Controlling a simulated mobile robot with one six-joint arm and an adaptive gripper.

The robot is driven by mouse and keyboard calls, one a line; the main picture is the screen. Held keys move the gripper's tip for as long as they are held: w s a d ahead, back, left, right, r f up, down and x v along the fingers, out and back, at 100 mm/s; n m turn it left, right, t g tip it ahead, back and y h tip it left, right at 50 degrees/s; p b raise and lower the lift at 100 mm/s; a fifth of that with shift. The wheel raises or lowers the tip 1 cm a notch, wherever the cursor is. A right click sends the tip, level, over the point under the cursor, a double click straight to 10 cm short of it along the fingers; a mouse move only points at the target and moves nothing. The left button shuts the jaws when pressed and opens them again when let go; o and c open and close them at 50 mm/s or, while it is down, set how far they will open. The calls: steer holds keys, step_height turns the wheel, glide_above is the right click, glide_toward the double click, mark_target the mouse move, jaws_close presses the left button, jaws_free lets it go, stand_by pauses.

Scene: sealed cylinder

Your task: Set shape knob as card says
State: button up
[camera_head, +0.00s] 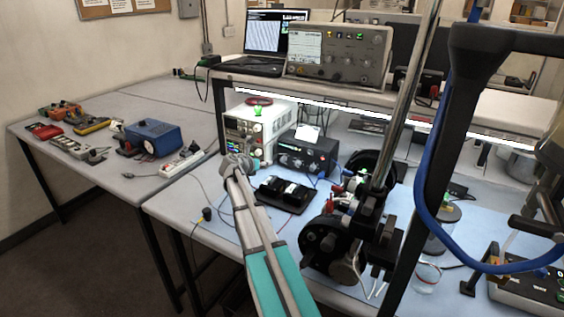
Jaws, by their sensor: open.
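A black box instrument (305,155) with knobs on its front stands on the bench under the shelf. A small white card (308,133) rests on top of it; its writing is too small to read. The shape knob cannot be singled out at this size. My teal and grey arm reaches up from the bottom edge. My gripper (238,164), small at the arm's far end, is open, left of the black box and in front of the white power supply (245,128). It appears apart from the box, and its fingers are hard to make out.
A black case (285,192) lies before the black box. A dark stand with a silver pole (408,95) and a blue hose (424,190) crowd the right. An oscilloscope (340,53) and a laptop (277,38) sit on the shelf. Loose cables lie on the bench.

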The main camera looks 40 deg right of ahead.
mark_target(282, 160)
steer(key=b+x, duration=0.5)
steer(key=x, duration=0.8)
steer(key=shift+d+f, duration=0.15)
steer(key=shift+d, duration=0.2)
jaws_close()
